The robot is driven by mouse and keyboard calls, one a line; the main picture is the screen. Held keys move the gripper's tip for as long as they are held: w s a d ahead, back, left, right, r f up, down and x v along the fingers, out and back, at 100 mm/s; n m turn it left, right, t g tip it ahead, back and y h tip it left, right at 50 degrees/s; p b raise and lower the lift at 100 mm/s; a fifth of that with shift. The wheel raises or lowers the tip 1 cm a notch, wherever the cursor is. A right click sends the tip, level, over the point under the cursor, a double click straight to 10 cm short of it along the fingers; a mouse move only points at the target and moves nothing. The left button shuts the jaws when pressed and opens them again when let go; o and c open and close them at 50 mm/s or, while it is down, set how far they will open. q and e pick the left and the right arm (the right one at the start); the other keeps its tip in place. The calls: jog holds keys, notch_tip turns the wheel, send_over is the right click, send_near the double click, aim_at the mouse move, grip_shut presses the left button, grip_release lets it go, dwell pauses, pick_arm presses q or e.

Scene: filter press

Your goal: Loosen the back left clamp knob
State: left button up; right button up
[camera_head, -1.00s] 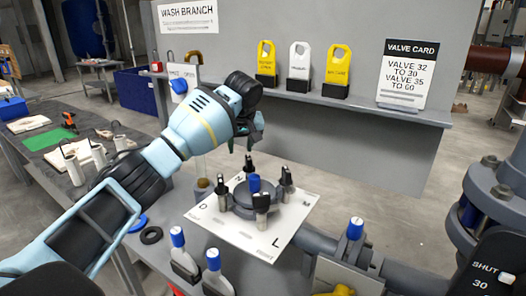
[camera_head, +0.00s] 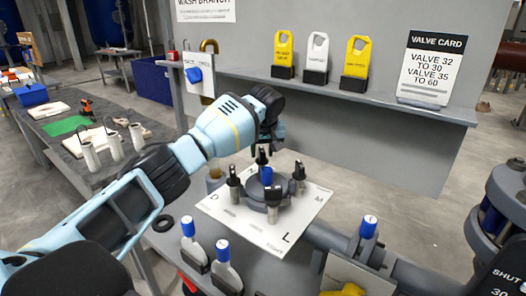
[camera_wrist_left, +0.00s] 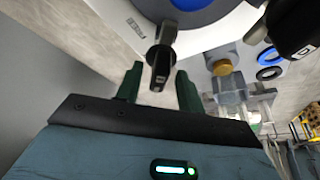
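The filter press (camera_head: 266,190) is a round grey body with a blue middle cap (camera_head: 266,175), on a white lettered plate (camera_head: 222,208). Black-topped clamp knobs stand around it: a left one (camera_head: 234,178), a back one (camera_head: 262,157), a right one (camera_head: 299,172) and a front one (camera_head: 273,196). My left gripper (camera_head: 267,150) points down at the back of the press, close above the back knob. In the left wrist view, its green fingers (camera_wrist_left: 159,85) are apart, with a black knob (camera_wrist_left: 160,70) in the gap ahead; contact cannot be told. My right gripper is not seen.
Blue-capped bottles (camera_head: 194,248) stand at the front left of the bench. A grey pipe (camera_head: 350,245) runs right of the plate. A shelf (camera_head: 400,107) with yellow and white tags (camera_head: 283,55) and a valve card (camera_head: 432,65) lies behind the gripper.

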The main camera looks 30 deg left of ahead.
pick_arm(q)
jog(key=shift+w+a+f, duration=0.1)
jog(key=shift+f, duration=0.15)
grip_shut()
